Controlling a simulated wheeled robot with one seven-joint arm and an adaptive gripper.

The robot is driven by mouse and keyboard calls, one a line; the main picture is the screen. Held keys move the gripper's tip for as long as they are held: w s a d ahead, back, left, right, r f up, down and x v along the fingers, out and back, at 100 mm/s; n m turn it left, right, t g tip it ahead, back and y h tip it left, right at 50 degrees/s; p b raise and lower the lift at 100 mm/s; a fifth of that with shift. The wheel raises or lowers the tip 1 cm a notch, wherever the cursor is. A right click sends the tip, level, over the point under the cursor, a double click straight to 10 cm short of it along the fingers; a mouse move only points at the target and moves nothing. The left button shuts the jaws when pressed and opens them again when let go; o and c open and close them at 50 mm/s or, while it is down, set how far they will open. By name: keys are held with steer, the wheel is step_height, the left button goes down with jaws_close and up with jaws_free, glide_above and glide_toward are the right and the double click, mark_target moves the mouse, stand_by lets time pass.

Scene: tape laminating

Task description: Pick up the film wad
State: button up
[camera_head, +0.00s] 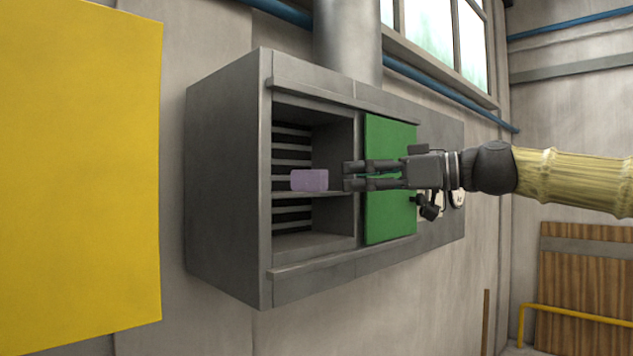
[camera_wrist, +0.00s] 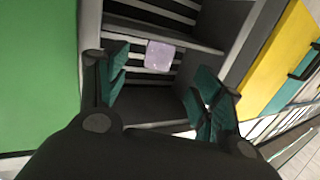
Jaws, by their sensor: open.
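The film wad (camera_head: 309,180) is a small pale purple block. It rests on a shelf inside the open grey cabinet (camera_head: 225,180) on the wall, in front of dark slats. In the wrist view the film wad (camera_wrist: 159,56) shows ahead, between and beyond my fingers. My gripper (camera_head: 348,176) is open and empty, pointing left, to the right of the wad and apart from it. In the wrist view my gripper (camera_wrist: 160,98) has its teal-padded fingers spread wide.
A green sliding door (camera_head: 390,180) covers the cabinet's right part, behind my gripper. A shelf divides the opening, with an empty space below it. A large yellow panel (camera_head: 80,180) stands at the left. A pipe (camera_head: 347,40) rises from the cabinet top.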

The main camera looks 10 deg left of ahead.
mark_target(326, 171)
steer(key=a, duration=0.1)
steer(key=a+p, duration=0.1)
steer(key=a, duration=0.1)
steer(key=w+a+r+p, duration=0.1)
steer(key=shift+a+r, duration=0.1)
steer(key=shift+a, duration=0.25)
steer(key=shift+w+a+p, duration=0.15)
steer(key=shift+a+p, duration=0.5)
steer(key=shift+p, duration=0.1)
steer(key=p+x, duration=0.2)
steer(key=x, duration=0.1)
steer(key=shift+w+a+p, duration=0.15)
steer(key=shift+a+p, duration=0.15)
steer(key=shift+p, duration=0.05)
steer(key=shift+a+f, duration=0.2)
steer(key=shift+a, duration=0.2)
steer(key=shift+d, duration=0.1)
